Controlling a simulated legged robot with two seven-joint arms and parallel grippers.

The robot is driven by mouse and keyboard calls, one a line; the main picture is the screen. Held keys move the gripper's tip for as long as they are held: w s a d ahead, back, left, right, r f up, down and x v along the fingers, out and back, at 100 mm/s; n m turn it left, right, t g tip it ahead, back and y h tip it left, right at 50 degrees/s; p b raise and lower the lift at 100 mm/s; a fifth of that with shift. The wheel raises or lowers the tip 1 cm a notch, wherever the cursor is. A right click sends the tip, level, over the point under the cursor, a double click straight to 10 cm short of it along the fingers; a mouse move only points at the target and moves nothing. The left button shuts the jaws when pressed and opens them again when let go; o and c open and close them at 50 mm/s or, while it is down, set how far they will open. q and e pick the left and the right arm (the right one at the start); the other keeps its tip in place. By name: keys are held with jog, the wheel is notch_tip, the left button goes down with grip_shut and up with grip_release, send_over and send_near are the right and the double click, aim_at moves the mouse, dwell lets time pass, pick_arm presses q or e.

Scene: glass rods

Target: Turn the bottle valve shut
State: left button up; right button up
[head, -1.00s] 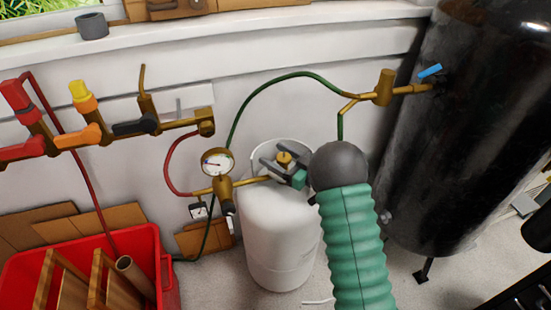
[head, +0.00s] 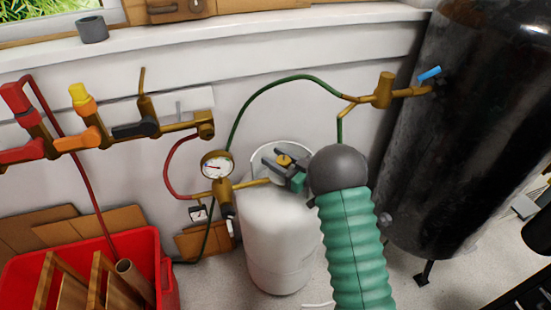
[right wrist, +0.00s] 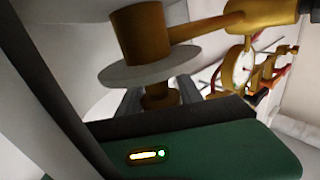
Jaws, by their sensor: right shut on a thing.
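The white gas bottle (head: 270,250) stands upright on the floor, with a pale collar around its top. Its brass valve (head: 285,160) is at the top, partly hidden by my right gripper (head: 277,161). That gripper comes in from the right, its two dark fingers closed around the valve. In the right wrist view, the brass valve (right wrist: 141,35) has a grey disc (right wrist: 150,70) around its stem, and the fingers of my right gripper (right wrist: 158,97) are on the stem side near it. My left gripper is not in view.
A pressure gauge (head: 216,166) and brass pipe join the valve at the left. A green hose (head: 265,86) arches to the large black tank (head: 440,150). Coloured valves (head: 80,135) line the wall. A red crate (head: 165,270) stands at the lower left.

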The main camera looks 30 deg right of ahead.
aim_at(286, 156)
jog(key=shift+d+r+h, duration=0.1)
jog(key=shift+r+h, duration=0.05)
jog(key=shift+h, duration=0.15)
jog(key=shift+d+m+t+h+p, duration=0.2)
jog(key=shift+m+t+h+p, duration=0.2)
jog(key=shift+m+h, duration=0.7)
jog(key=m+h, duration=0.1)
jog(key=h, duration=0.2)
jog(key=shift+d+m, duration=0.15)
jog(key=shift+m, duration=0.15)
jog(key=m+h, duration=0.1)
jog(key=h, duration=0.1)
jog(key=m+g+h, duration=0.1)
jog(key=m+h, duration=0.1)
jog(key=h, duration=0.1)
jog(key=d+m+h, duration=0.1)
jog(key=m+h, duration=0.1)
jog(key=shift+d+g+h, duration=0.1)
jog(key=shift+g+h, duration=0.2)
jog(key=shift+h, duration=0.1)
jog(key=shift+s+d+m+g+h, duration=0.15)
jog(key=shift+m+g+h, duration=0.55)
jog(key=shift+h, duration=0.2)
jog(key=shift+s+d+m+g+h, duration=0.1)
jog(key=shift+d+m+g+h, duration=0.1)
jog(key=shift+m+g+h, duration=0.6)
jog(key=shift+s+d+m+g+h, duration=0.15)
jog(key=shift+m+g+h, duration=0.45)
jog(key=shift+h, duration=0.4)
jog(key=o, duration=1.4)
